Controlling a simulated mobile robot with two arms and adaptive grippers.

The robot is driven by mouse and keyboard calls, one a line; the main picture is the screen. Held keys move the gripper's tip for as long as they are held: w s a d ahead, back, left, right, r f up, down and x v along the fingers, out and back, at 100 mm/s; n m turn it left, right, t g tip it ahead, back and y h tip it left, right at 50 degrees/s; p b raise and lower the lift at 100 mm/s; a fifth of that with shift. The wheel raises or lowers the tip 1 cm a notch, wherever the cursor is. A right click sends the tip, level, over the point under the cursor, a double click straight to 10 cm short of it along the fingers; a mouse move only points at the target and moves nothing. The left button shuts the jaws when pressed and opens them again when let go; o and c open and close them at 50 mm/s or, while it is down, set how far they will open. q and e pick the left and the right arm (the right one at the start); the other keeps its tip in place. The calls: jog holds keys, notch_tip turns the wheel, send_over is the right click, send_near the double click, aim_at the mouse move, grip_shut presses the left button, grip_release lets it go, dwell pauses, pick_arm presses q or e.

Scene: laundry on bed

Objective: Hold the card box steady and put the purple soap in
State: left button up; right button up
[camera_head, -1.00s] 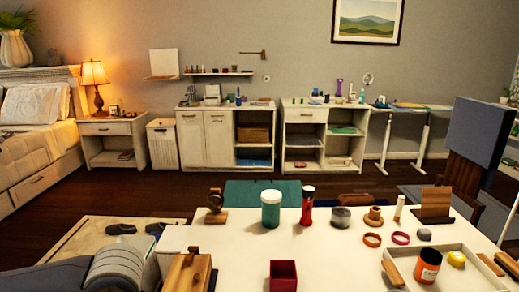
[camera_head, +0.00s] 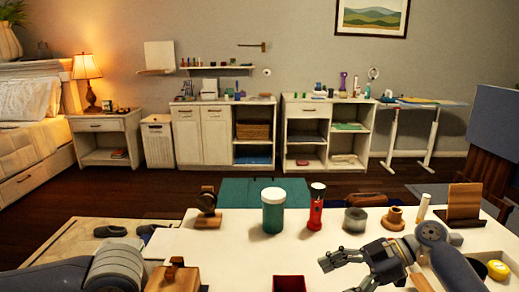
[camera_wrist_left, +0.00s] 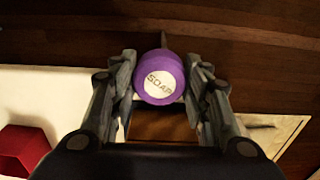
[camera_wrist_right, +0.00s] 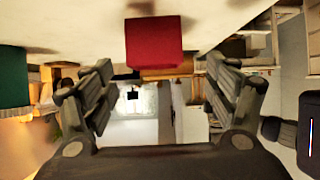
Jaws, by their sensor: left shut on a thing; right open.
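A small open red box (camera_head: 289,284), which I take as the card box, sits on the white table at the bottom edge of the head view. It also shows in the left wrist view (camera_wrist_left: 24,150) and the right wrist view (camera_wrist_right: 153,42). My left gripper (camera_wrist_left: 160,62) is shut on the round purple soap (camera_wrist_left: 159,80), its white label facing the camera; both are outside the head view. My right gripper (camera_head: 336,260) is open and empty, to the right of the red box. In the right wrist view (camera_wrist_right: 160,66) the box lies ahead, between and beyond its fingers.
On the white table (camera_head: 240,250) stand a teal jar (camera_head: 273,211), a red flashlight (camera_head: 316,208), a grey tin (camera_head: 355,220) and a wooden stand (camera_head: 208,208). A wooden block (camera_head: 176,277) is left of the box. A tray with a yellow item (camera_head: 497,269) is at right.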

pick_arm(q)
jog(key=shift+w+f, duration=0.5)
jog(key=shift+f, duration=0.15)
pick_arm(e)
jog(key=shift+w+f, duration=0.5)
jog(key=shift+f, duration=0.3)
jog(key=shift+a+f, duration=0.1)
jog(key=shift+a, duration=0.15)
jog(key=shift+a+f, duration=0.1)
jog(key=shift+a, duration=0.25)
pick_arm(q)
jog(key=shift+s+f+b, duration=0.1)
jog(key=shift+f+b, duration=0.6)
jog(key=shift+b, duration=0.3)
pick_arm(e)
jog(key=x, duration=0.8)
jog(key=shift+s+a, duration=0.1)
jog(key=shift+a, duration=0.2)
jog(key=shift+c, duration=0.6)
jog(key=c, duration=0.6)
jog(key=shift+f, duration=0.1)
